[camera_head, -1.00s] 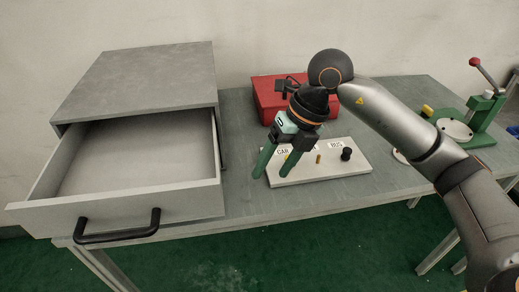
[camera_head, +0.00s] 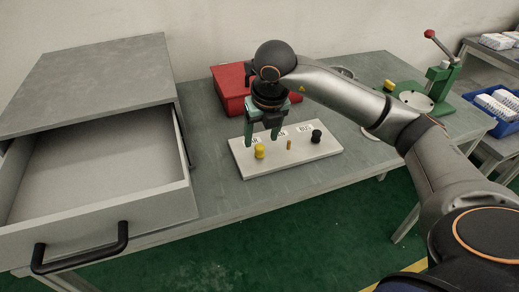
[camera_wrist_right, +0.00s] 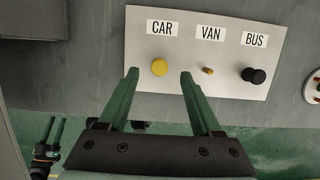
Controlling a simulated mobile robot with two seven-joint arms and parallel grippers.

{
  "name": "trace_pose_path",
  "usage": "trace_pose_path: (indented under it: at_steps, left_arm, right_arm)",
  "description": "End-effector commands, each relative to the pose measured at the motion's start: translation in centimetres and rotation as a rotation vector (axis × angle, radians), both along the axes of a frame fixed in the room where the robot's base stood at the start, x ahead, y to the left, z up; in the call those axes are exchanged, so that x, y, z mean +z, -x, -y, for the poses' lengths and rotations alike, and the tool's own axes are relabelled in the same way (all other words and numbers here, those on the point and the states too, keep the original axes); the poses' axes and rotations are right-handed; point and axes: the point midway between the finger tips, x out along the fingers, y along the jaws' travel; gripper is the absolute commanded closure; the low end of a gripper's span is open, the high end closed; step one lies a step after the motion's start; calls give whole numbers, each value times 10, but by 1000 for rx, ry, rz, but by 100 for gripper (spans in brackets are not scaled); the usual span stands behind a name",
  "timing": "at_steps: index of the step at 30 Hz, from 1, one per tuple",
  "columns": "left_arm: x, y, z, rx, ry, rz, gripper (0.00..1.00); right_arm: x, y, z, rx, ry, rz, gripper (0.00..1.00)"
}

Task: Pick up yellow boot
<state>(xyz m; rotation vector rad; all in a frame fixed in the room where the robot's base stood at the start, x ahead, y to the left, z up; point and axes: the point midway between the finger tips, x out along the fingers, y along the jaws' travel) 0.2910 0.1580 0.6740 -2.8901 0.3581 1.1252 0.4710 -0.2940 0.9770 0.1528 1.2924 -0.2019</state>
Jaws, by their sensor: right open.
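The yellow boot (camera_head: 259,151) is a small yellow cylinder standing on the white board (camera_head: 310,153), at the CAR label. It also shows in the right wrist view (camera_wrist_right: 159,67). My right gripper (camera_head: 262,138) is open and empty, its green fingers pointing down over the board. In the right wrist view its fingertips (camera_wrist_right: 159,73) appear on either side of the boot, but I cannot tell their height above it. What looks like my left gripper (camera_wrist_right: 54,131) shows small at the lower left of the wrist view.
A small orange-brown peg (camera_head: 289,145) at VAN and a black knob (camera_head: 316,136) at BUS stand right of the boot. A red box (camera_head: 229,88) lies behind. An open grey drawer (camera_head: 100,225) is left; a green press (camera_head: 437,88) with another yellow piece (camera_head: 389,86) is right.

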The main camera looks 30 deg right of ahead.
Motion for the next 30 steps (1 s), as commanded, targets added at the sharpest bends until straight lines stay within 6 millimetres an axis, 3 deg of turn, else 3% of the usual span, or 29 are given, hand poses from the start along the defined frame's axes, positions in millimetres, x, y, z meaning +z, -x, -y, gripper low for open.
trace_pose_path:
  at_steps: [6, 15, 30]
  left_arm:
    - [0, 0, -5, 7, -6, -1, 50]
    - [-4, 2, -7, 9, -11, -8, 50]
    - [-1, 1, -4, 6, -6, -3, 50]
  right_arm:
    - [-31, -6, 1, -1, 0, -4, 34]
    - [-36, -8, 1, 0, 0, 0, 34]
    - [-35, -8, 1, 0, -1, -1, 89]
